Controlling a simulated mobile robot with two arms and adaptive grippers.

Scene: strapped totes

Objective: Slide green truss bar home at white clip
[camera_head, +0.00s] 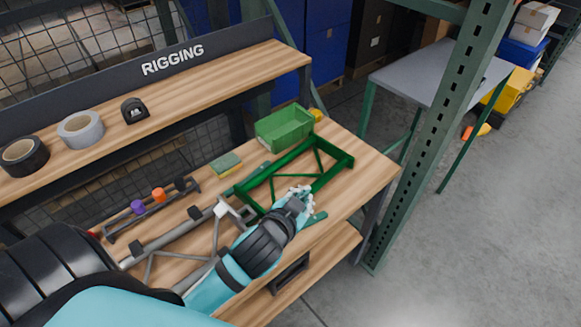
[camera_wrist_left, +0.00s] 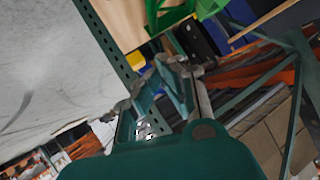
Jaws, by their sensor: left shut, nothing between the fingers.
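The green truss bar (camera_head: 278,160) lies on the wooden bench, its left end close to a white clip (camera_head: 222,209) at the end of a grey truss (camera_head: 165,236). Whether the bar is seated in the clip cannot be told. My left gripper (camera_head: 303,194) is shut and empty at the near rail of the green truss, partly covering it. Whether it touches the rail is unclear. In the left wrist view the gripper fingers (camera_wrist_left: 172,75) are seen with green framework (camera_wrist_left: 165,14) beyond them. My right gripper is not in view.
A green bin (camera_head: 284,127) stands behind the truss, with a green and yellow sponge-like block (camera_head: 225,163) to its left. A rack with purple and orange items (camera_head: 150,200) sits farther left. Tape rolls (camera_head: 80,129) lie on the upper shelf. A green upright post (camera_head: 425,140) stands right of the bench.

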